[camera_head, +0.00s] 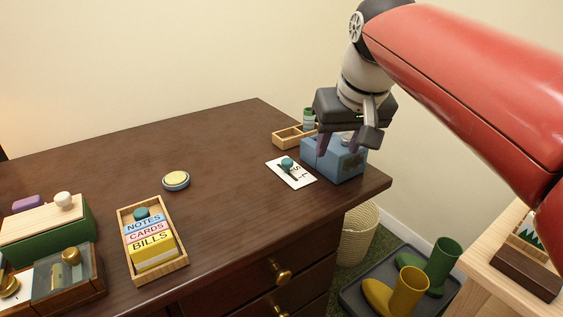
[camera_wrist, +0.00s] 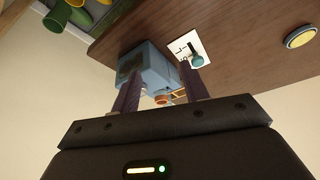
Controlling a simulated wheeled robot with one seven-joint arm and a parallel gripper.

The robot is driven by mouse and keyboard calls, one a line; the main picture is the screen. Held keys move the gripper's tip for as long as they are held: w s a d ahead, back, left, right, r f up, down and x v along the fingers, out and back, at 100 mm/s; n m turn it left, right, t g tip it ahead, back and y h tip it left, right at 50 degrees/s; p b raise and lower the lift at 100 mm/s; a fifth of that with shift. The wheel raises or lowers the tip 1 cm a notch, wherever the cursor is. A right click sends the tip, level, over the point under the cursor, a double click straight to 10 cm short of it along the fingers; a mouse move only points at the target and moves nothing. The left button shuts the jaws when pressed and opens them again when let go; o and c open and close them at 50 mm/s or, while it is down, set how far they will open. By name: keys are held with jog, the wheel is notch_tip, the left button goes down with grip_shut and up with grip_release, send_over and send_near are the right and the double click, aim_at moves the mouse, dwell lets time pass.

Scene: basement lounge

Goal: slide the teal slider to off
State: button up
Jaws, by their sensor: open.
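The teal slider (camera_head: 287,163) is a round knob on a white plate (camera_head: 302,181) with dark markings, near the right end of the dark desk. It also shows in the wrist view (camera_wrist: 197,61), just beside the tip of the right-hand finger; I cannot tell if they touch. My gripper (camera_head: 346,141) is open with nothing between its fingers. In the head view it overlaps the blue box right of the plate. In the wrist view my fingers (camera_wrist: 160,72) appear spread in front of that box. The plate's lettering is too small to read surely.
The blue box (camera_head: 337,165) stands right beside the plate, close to the desk's edge. A wooden tray (camera_head: 287,138) lies behind. A yellow-topped round button (camera_head: 176,179) and a card box (camera_head: 180,265) are to the left. The desk between is clear.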

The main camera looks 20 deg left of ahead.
jog(key=n, duration=0.1)
send_near(287, 160)
jog(key=b+x, duration=0.2)
jog(key=x, duration=0.5)
jog(key=shift+w+f, duration=0.1)
jog(key=shift+f, duration=0.25)
grip_shut()
